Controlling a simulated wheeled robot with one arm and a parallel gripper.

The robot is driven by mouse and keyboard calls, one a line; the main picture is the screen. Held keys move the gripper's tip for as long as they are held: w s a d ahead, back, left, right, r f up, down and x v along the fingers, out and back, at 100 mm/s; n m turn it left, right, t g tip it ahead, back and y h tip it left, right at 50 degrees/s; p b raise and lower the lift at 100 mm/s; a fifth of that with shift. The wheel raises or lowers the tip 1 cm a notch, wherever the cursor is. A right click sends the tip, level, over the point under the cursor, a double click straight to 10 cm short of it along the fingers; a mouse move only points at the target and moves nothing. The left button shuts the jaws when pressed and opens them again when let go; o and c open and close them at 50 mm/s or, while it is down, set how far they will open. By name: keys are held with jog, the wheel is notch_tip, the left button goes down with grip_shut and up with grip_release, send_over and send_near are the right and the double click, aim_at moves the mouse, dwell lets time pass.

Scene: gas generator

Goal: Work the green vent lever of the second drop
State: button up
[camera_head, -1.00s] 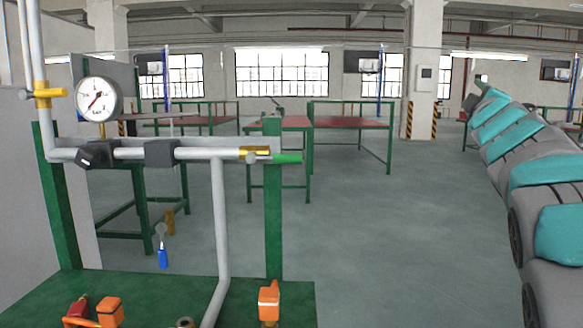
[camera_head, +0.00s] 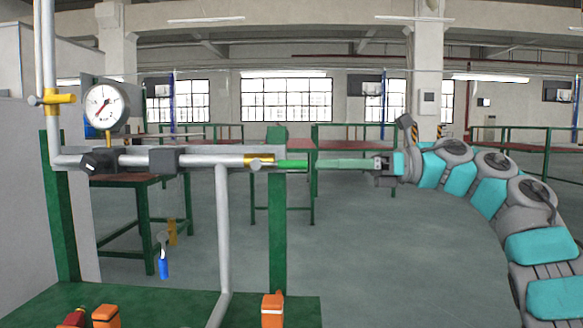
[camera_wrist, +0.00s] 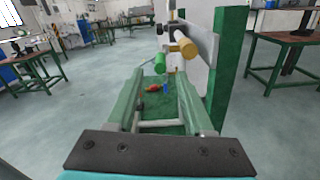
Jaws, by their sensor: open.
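The green vent lever (camera_head: 293,163) points right from the brass valve (camera_head: 258,160) at the end of the grey horizontal pipe. My gripper (camera_head: 318,163) comes from the right at the lever's height, its pale green fingers pointing at the lever's tip. In the wrist view my gripper (camera_wrist: 164,80) is open, with nothing held between its fingers. There the round green lever end (camera_wrist: 160,63) shows just beyond the fingertips, roughly between them, with the brass valve (camera_wrist: 187,47) behind to the right. I cannot tell whether a fingertip touches the lever.
A pressure gauge (camera_head: 105,105) and a yellow valve (camera_head: 58,98) sit at the left of the pipework. A green post (camera_head: 277,220) stands just behind the valve. Orange parts (camera_head: 273,310) and a blue-handled lever (camera_head: 163,266) are lower down. The floor to the right is open.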

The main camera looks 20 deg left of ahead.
aim_at(282, 164)
jog(key=x, duration=0.7)
jog(key=shift+a, duration=0.2)
grip_shut()
jog(key=shift+r, duration=0.1)
dwell(1.1)
